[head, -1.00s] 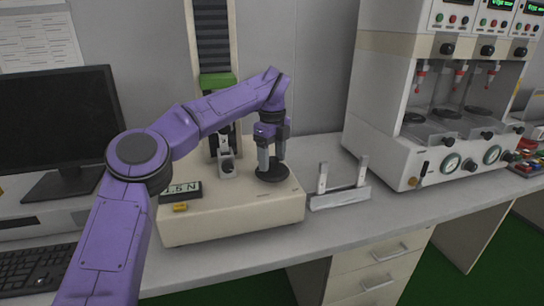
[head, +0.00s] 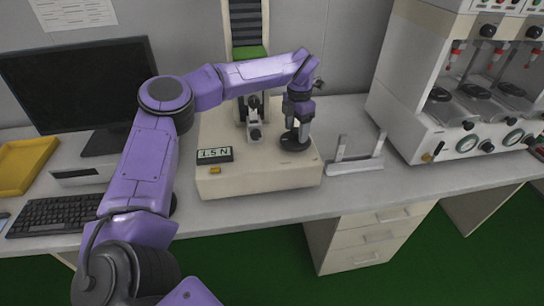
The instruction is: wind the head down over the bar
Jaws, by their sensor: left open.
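The cream test stand (head: 258,184) stands on the bench with a dark column rising at its back. A green part (head: 250,52), which looks like the head, shows on the column behind my arm. A small grey metal fixture (head: 254,130) stands on the base in front of the column. I cannot make out a bar in it. A black round disc (head: 288,144) lies on the right of the base. My left gripper (head: 297,138) is open, pointing down over this disc, its fingertips close to it; whether they touch cannot be told. My right gripper is out of view.
A white rack with two posts (head: 355,165) stands just right of the stand. A large white machine (head: 405,110) is farther right. A monitor (head: 80,85), keyboard (head: 55,215) and yellow tray (head: 25,165) are at the left. The stand's display (head: 214,155) reads 1.5 N.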

